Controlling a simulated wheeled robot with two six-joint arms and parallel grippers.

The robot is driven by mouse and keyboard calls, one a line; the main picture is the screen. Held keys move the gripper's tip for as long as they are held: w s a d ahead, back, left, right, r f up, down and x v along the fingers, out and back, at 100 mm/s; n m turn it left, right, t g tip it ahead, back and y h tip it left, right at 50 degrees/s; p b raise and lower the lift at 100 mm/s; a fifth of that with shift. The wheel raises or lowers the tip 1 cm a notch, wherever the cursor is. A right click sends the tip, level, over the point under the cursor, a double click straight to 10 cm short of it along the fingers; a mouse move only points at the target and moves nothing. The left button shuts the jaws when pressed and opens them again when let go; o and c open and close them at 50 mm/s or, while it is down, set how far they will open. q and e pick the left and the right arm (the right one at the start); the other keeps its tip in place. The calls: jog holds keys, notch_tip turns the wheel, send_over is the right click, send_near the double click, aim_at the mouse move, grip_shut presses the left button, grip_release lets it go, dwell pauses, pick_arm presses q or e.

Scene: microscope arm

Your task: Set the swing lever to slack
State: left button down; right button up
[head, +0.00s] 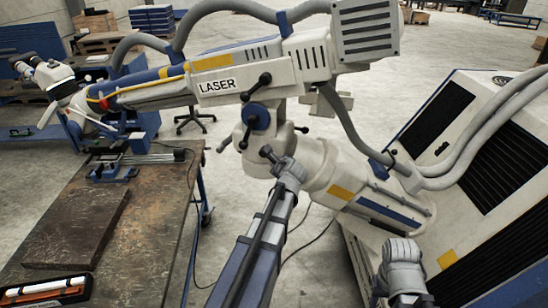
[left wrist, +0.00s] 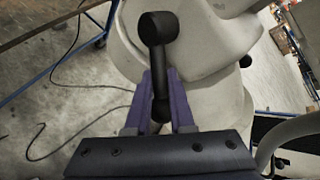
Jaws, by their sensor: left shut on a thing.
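The swing lever (head: 267,152) is a short black lever with round ends, low on the pale joint of the microscope arm (head: 220,84). My left gripper (head: 283,166) reaches it from below and is shut on it. In the left wrist view the lever (left wrist: 157,28) stands up from between the two purple fingers, its lower knob (left wrist: 160,109) between the fingertips (left wrist: 160,98). My right gripper (head: 402,262) is at the lower right, apart from the lever; its fingers are not clear.
Another black lever (head: 256,88) and a blue-faced knob (head: 256,117) sit above on the same joint. A worn table (head: 150,215) stands at the left. A white cabinet (head: 470,130) with grey hoses stands at the right. Cables lie on the floor.

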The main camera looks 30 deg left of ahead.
pick_arm(q)
jog(key=shift+d+r+n+h+p, duration=0.2)
jog(key=shift+r+n+h+p, duration=0.4)
jog(key=shift+h+p, duration=0.35)
jog(key=c, duration=1.1)
grip_release()
jog(key=p+v, duration=0.4)
jog(key=v, duration=0.3)
jog(key=shift+s+d+r+p, duration=0.15)
jog(key=shift+s+d+p, duration=0.1)
jog(key=shift+p, duration=0.1)
jog(key=shift+w, duration=0.1)
